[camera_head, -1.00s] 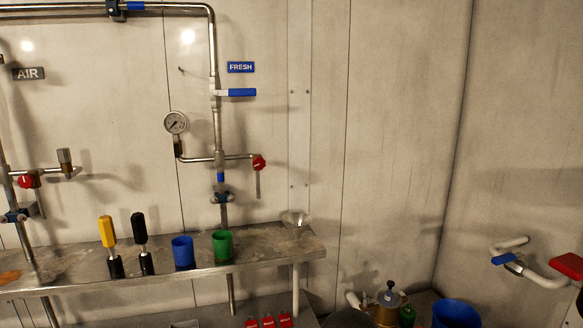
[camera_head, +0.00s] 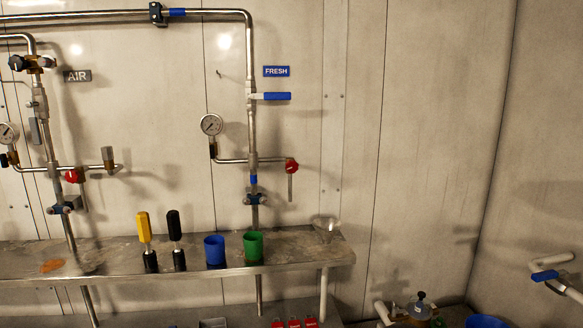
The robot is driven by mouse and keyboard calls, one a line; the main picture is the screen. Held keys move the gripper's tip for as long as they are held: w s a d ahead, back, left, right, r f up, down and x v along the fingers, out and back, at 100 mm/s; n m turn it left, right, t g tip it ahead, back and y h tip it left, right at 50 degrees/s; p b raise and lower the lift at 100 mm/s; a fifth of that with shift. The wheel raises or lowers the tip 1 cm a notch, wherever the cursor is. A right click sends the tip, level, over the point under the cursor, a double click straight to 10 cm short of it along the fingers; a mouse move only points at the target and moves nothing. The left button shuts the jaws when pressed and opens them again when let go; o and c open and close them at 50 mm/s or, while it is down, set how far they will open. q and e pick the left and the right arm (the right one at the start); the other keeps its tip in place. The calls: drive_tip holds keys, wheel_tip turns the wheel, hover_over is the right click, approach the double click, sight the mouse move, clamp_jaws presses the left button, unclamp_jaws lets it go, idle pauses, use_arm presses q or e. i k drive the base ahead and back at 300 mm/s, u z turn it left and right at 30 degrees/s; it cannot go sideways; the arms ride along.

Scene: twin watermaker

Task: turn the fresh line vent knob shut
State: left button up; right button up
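The fresh line is a steel pipe (camera_head: 250,55) running down the wall beside a blue FRESH sign (camera_head: 276,71). A red knob (camera_head: 291,167) sits at the right end of its short side branch, with a thin spout hanging below it; I take it to be the vent knob. Whether it is open or shut cannot be told. A blue lever handle (camera_head: 277,96) sticks out level to the right, higher on the pipe. A gauge (camera_head: 211,125) stands on the branch's left end. Neither of my grippers is in view.
A steel shelf (camera_head: 110,263) below carries a yellow-handled tool (camera_head: 143,227), a black-handled tool (camera_head: 174,226), a blue cup (camera_head: 214,250), a green cup (camera_head: 253,247) and a funnel (camera_head: 327,227). The AIR line's red knob (camera_head: 73,176) is at left. Space before the fresh branch looks clear.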

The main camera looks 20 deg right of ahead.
sight(292, 165)
drive_tip(key=u, duration=0.05)
drive_tip(key=i, duration=1)
drive_tip(key=z, duration=0.1)
